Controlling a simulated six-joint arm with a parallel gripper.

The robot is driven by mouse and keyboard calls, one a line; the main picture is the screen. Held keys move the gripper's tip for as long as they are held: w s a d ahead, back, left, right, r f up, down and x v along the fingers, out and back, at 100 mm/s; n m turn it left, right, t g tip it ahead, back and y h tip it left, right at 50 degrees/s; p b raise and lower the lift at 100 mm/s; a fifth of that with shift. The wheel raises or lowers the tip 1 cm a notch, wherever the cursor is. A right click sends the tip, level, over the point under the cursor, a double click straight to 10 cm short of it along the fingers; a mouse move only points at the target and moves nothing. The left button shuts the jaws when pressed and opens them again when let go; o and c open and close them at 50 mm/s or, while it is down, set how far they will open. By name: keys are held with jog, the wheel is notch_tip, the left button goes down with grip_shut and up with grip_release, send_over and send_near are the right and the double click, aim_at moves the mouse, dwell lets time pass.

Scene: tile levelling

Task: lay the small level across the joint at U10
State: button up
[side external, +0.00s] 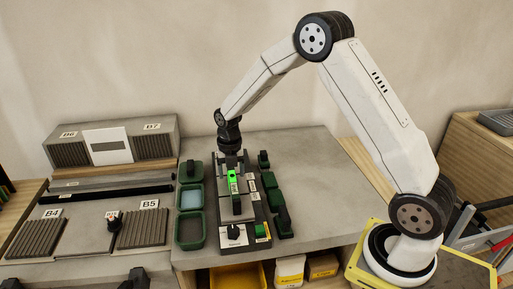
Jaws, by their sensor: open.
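My gripper (231,158) points down over the dark board on the grey worktop. It is open; its fingertips blend with the dark parts below. A bright green bar with a pale patch, which looks like the small level (233,181), stands just below and in front of the gripper on the board (245,238). I cannot tell whether the fingers touch it or straddle it. No U10 label is readable, and I cannot pick out its joint. A smaller green piece (261,230) lies near the board's front right.
Green trays (190,229) stand left of the board, and dark green blocks (272,190) stand right of it. Further left are grooved panels labelled B4 (35,238) and B5 (143,228), and a raised unit labelled B6 and B7 (110,145). The worktop's right side (325,180) is clear.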

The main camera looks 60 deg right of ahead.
jog(key=shift+r, duration=3.5)
jog(key=shift+s+a+m, duration=0.4)
jog(key=shift+s+m, duration=0.2)
jog(key=shift+m, duration=0.4)
jog(key=s+a+m+t, duration=0.1)
jog(key=s+a+m, duration=0.2)
jog(key=s+m, duration=0.6)
jog(key=s+a+f+m+t, duration=0.1)
jog(key=s+a+m, duration=0.2)
jog(key=s+m, duration=0.6)
jog(key=shift+a+f+m+t, duration=0.15)
jog(key=shift+a+m+t, duration=0.15)
jog(key=shift+m, duration=3.2)
jog(key=shift+w, duration=0.1)
